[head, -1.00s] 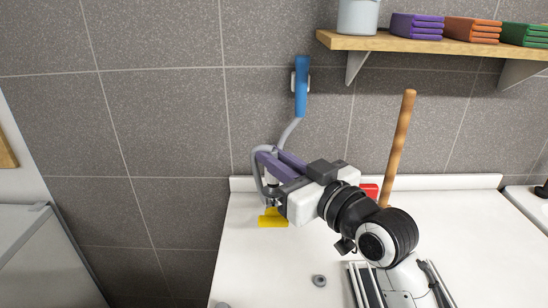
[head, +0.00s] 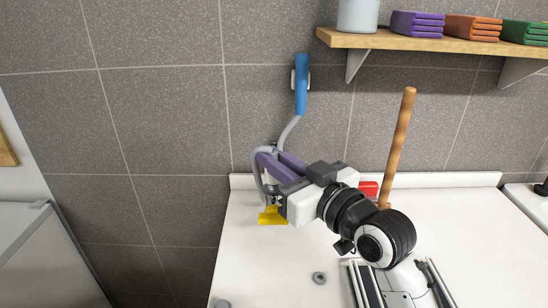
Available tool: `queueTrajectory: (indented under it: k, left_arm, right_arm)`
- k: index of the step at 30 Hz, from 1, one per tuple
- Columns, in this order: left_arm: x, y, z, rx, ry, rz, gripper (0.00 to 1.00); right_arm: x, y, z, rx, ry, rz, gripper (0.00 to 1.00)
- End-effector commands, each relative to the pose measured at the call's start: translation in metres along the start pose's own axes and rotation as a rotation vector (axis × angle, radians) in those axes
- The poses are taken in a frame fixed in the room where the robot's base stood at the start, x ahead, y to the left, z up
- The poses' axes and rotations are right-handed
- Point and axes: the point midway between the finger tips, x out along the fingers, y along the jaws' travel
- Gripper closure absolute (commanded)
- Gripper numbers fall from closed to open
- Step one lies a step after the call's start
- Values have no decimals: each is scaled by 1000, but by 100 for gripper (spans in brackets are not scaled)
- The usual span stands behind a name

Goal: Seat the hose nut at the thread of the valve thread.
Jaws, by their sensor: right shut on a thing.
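My right gripper (head: 272,158), with purple fingers, reaches left over the back of the white counter and is shut at the end of a grey hose (head: 290,130). The hose nut is mostly hidden by the fingers and the hose loop. The hose runs down from a blue handle (head: 301,85) on the wall and bends round the fingertips. A yellow piece (head: 271,216), perhaps the valve's handle, shows just below the gripper. The valve thread is hidden, so I cannot tell whether nut and thread touch. My left gripper is out of view.
On the white counter (head: 250,270), a wooden stick (head: 399,145) stands right of my gripper, with a red thing (head: 369,190) beside it. A small grey ring (head: 319,278) lies in front. A shelf (head: 420,44) with a pot and folded cloths is above right.

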Motion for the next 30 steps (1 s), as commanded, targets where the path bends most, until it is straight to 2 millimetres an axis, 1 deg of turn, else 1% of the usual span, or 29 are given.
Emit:
queueTrajectory:
  k: [19,26,27,29,30]
  left_arm:
    - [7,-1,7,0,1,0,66]
    - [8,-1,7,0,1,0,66]
    - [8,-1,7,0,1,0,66]
    - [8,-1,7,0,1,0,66]
    - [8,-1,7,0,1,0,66]
  right_arm:
    - [0,0,18,0,0,0,100]
    - [0,0,20,0,-2,0,100]
    - [0,0,20,0,-2,0,84]
    - [0,0,20,0,-2,0,73]
    - [0,0,20,0,-2,0,67]
